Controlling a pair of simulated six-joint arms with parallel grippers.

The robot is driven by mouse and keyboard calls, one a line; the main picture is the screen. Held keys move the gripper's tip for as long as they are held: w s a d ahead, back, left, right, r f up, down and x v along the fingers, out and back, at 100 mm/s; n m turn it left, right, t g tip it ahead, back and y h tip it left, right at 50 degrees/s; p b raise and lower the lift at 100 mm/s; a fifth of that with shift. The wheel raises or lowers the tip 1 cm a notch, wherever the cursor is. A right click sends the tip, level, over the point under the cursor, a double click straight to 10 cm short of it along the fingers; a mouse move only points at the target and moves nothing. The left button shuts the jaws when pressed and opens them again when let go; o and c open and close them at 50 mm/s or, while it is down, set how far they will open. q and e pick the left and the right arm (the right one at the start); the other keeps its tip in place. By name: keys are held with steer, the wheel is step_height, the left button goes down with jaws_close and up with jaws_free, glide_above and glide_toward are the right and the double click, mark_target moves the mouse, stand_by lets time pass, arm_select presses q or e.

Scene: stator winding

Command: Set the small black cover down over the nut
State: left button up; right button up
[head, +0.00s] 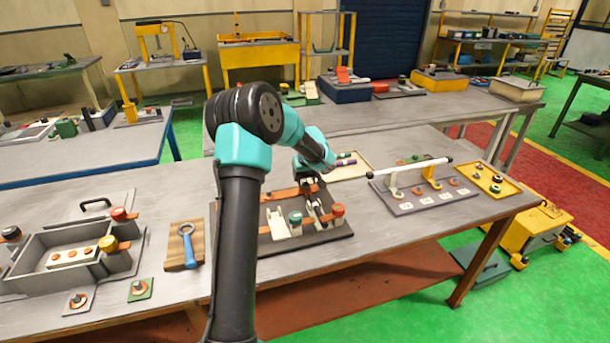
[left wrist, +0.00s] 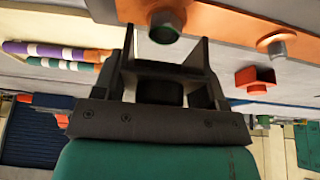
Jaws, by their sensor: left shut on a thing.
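My left gripper (head: 308,182) hangs over the back of the dark fixture board (head: 340,231) in the head view. In the left wrist view, the gripper (left wrist: 165,62) is shut on the small black cover (left wrist: 160,94), a dark round piece between its fingers. A grey-green nut (left wrist: 165,27) sits on an orange-copper strip (left wrist: 222,20) just beyond the fingertips, apart from the cover. A second nut (left wrist: 276,46) sits farther along the strip. In the head view the gripper hides the cover. My right gripper is in neither view.
The board also carries a green-topped part (head: 295,217) and a red knob (head: 338,210). A rack with a white rod (head: 410,168) stands to the right. A blue wrench (head: 188,245) lies on a wooden block to the left. Purple-and-white banded rods (left wrist: 55,50) lie beside the gripper.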

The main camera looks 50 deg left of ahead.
mark_target(305, 183)
arm_select(q)
steer(key=shift+f, duration=1.95)
stand_by(1.3)
steer(key=o, duration=1)
steer(key=shift+r, duration=3.5)
